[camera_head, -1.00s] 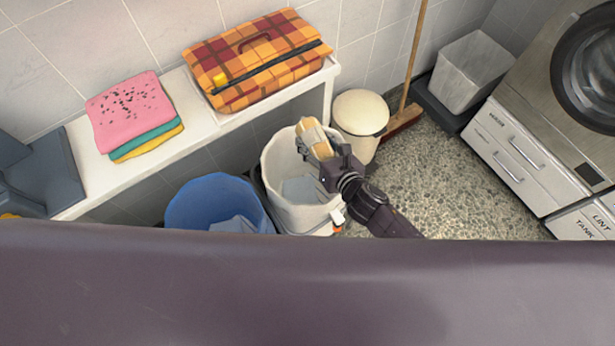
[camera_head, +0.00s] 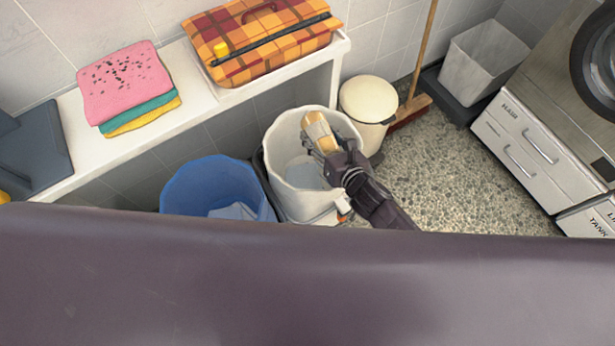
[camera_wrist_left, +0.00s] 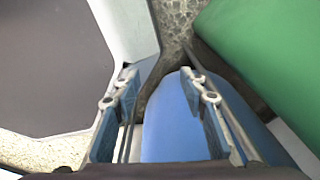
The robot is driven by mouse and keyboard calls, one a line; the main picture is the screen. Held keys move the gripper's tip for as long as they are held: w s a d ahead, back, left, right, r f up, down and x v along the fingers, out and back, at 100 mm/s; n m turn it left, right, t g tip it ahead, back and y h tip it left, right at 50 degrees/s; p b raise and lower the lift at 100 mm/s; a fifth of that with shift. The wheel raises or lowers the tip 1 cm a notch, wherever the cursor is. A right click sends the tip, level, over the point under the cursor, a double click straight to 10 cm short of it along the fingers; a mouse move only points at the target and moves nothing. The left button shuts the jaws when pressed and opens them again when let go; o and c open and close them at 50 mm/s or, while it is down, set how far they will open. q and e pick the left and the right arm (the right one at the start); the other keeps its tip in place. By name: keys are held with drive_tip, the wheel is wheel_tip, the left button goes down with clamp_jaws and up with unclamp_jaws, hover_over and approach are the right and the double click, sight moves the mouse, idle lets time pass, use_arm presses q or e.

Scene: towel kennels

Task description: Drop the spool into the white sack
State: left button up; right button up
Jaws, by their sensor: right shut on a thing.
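The tan-and-cream spool (camera_head: 319,127) is in my right gripper (camera_head: 329,147), which is shut on it. In the head view they overlap the mouth of the white sack (camera_head: 302,206), toward its far right side. Their height above the rim is hard to tell. Part of the spool is hidden by the fingers. The sack stands open, with something pale grey inside. My left gripper (camera_wrist_left: 159,90) shows only in the left wrist view. Its fingers are apart, with nothing held between them; a blue surface lies behind them.
A blue sack (camera_head: 190,188) stands left of the white one. A cream lidded bin (camera_head: 367,101) stands close behind on the right. A white shelf (camera_head: 222,108) carries folded towels (camera_head: 125,88) and a plaid bag (camera_head: 262,45).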

drive_tip(key=o, duration=1.3)
drive_tip(key=v, duration=1.1)
drive_tip(key=shift+s+d+r, duration=0.15)
drive_tip(key=shift+s+d, duration=0.1)
drive_tip(key=shift+s, duration=0.15)
